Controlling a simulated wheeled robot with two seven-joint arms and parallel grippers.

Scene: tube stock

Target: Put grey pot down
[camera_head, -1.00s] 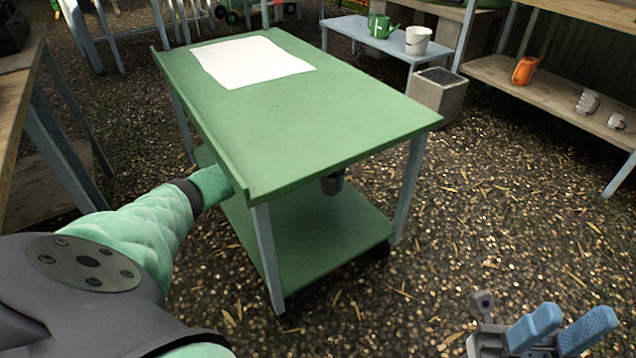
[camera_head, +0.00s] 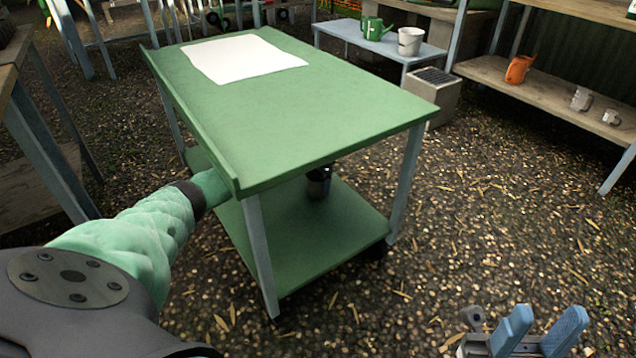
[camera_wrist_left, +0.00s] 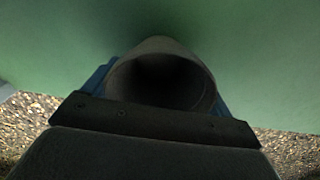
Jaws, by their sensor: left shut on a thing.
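The grey pot (camera_head: 318,184) shows as a small dark shape under the near edge of the green table top, over the lower shelf (camera_head: 315,240). The table top hides part of it. In the left wrist view the pot (camera_wrist_left: 160,80) is upright with its round mouth toward the camera. My left gripper (camera_wrist_left: 162,88) is shut on it, with blue fingers at both sides. In the head view that gripper is hidden beneath the table top. I cannot tell whether the pot touches the shelf. My right gripper (camera_head: 540,330) is open and empty at the lower right.
The green table top (camera_head: 300,110) is bare except for a white sheet (camera_head: 243,58). Its grey legs (camera_head: 262,255) flank the shelf opening. The visible shelf is otherwise clear. A bench (camera_head: 390,45) with a green watering can (camera_head: 376,28) and white bucket (camera_head: 410,40) stands behind.

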